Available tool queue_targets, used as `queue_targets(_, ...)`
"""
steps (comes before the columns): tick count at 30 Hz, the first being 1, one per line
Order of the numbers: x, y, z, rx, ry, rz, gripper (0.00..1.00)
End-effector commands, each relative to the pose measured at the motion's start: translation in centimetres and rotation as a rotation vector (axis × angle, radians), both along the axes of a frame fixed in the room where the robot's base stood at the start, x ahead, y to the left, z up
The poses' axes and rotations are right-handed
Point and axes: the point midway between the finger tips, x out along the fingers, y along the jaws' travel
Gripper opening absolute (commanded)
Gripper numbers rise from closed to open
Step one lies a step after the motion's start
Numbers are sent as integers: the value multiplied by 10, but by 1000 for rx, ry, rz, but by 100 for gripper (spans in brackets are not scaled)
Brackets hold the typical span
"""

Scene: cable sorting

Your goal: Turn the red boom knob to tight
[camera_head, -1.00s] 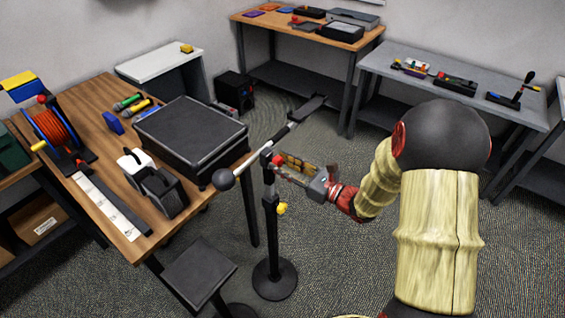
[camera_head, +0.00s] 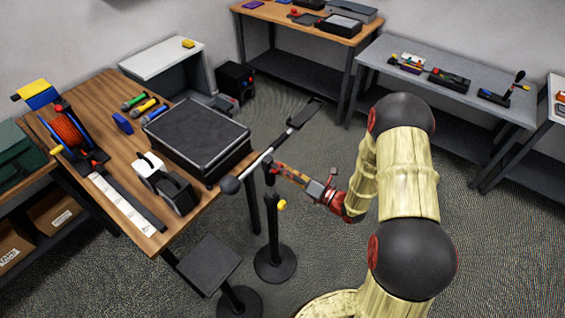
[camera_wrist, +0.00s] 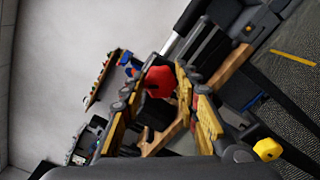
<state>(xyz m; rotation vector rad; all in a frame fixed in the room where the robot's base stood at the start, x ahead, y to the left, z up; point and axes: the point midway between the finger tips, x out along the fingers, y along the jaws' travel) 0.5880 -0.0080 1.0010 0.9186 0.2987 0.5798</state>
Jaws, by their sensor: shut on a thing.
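The red boom knob (camera_wrist: 160,81) shows in the wrist view between the fingers of my gripper (camera_wrist: 163,95). In the head view the red knob (camera_head: 277,160) is small and partly covered by my gripper (camera_head: 280,170), which comes in from the right. My gripper is shut on the knob. The knob sits at the clamp on top of the black stand (camera_head: 273,232). The boom (camera_head: 272,149) runs tilted through it, with a dark ball at its lower left end. The knob's tightness cannot be told.
A yellow knob (camera_head: 282,205) is lower on the stand. The wooden table (camera_head: 108,85) at left holds a black case (camera_head: 197,135), a cable reel (camera_head: 68,130) and microphones. A stool (camera_head: 209,262) stands in front. Grey floor is open behind the stand.

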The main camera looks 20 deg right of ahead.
Motion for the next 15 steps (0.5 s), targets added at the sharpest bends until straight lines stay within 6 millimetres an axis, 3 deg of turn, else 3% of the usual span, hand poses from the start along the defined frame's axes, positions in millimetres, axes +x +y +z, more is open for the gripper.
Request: queue_targets(15, 1, -1, 1, 360, 262, -1, 6)
